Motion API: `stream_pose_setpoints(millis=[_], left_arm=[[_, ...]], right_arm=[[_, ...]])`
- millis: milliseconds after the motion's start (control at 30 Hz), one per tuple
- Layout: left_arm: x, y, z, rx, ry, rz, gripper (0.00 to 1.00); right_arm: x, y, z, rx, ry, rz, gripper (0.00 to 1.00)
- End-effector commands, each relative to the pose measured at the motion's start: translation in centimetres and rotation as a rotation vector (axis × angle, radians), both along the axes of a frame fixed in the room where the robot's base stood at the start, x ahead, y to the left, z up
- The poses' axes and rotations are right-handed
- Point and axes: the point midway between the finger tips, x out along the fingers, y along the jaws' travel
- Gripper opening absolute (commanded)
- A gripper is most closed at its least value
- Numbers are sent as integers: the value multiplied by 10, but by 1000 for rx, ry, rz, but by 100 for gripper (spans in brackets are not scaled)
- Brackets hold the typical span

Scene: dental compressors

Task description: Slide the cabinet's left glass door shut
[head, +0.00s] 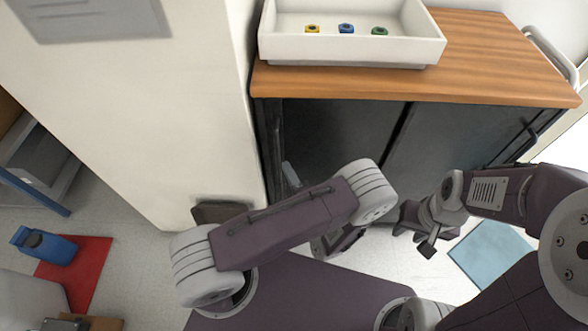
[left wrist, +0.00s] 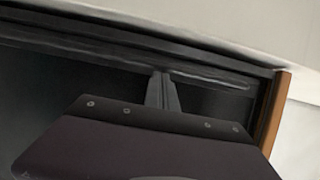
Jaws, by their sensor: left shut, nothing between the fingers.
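The cabinet (head: 480,84) has a wooden top and a dark front with two glass panels. The left half of the front (head: 335,125) is very dark, and a black upright edge (head: 402,122) separates it from the greyer right panel (head: 450,135). I cannot tell how far the left door stands open. My left gripper (head: 290,174) is shut and empty, low in front of the left half near its left side, partly hidden by my arm. In the left wrist view its fingers (left wrist: 162,90) point at the dark frame; contact is unclear. My right gripper (head: 425,238) hangs before the right panel; its jaws are unclear.
A white tray (head: 350,50) with yellow, blue and green small parts stands on the cabinet. A pale wall (head: 190,120) is close on the left of the cabinet. A blue mat (head: 490,252) and a red mat (head: 80,270) lie on the floor.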

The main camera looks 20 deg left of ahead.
Motion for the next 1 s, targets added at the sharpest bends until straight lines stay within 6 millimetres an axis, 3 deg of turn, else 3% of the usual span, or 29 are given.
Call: stream_pose_setpoints(millis=[500, 633, 767, 1000], left_arm=[[-3, 7, 1, 5, 5, 15, 0], [-3, 6, 16, 6, 2, 12, 0], [-1, 2, 44, 6, 0, 6, 0], [-8, -49, 73, 0, -4, -5, 0]], right_arm=[[0, 0, 2, 0, 0, 0, 36], [0, 0, 9, 0, 0, 0, 36], [0, 0, 22, 0, 0, 0, 36], [0, 0, 32, 0, 0, 0, 36]])
